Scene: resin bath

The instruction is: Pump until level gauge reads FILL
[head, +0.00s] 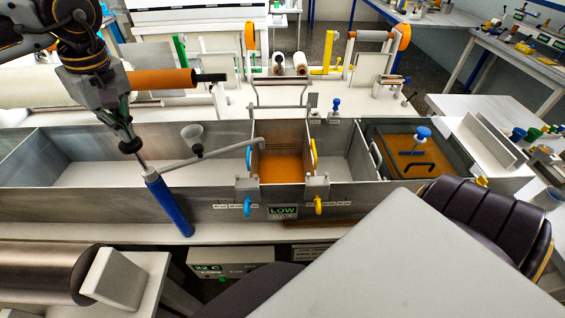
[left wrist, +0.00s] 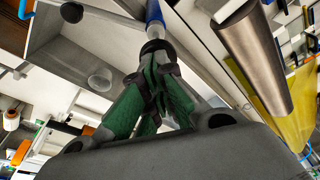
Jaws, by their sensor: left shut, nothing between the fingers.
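The pump is a blue cylinder (head: 170,206) standing tilted at the front wall of the bath, with a grey rod at its top and a spout pipe (head: 222,149) reaching right to the orange-floored compartment. The level gauge (head: 283,212) on the front wall reads LOW. My left gripper (head: 130,146) is shut and empty, its tips pointing down at the top of the pump rod. Whether they touch it I cannot tell. In the left wrist view the green-fingered gripper (left wrist: 157,48) is closed just below the pump's blue barrel (left wrist: 153,12). My right gripper is not in view.
The grey bath (head: 100,204) spans the middle, split by partitions. A small grey cup (head: 192,134) stands near the pipe. Blue (head: 247,206) and yellow (head: 319,206) handles flank the gauge. A metal roll (head: 45,273) lies front left; a dark chair (head: 480,220) stands at right.

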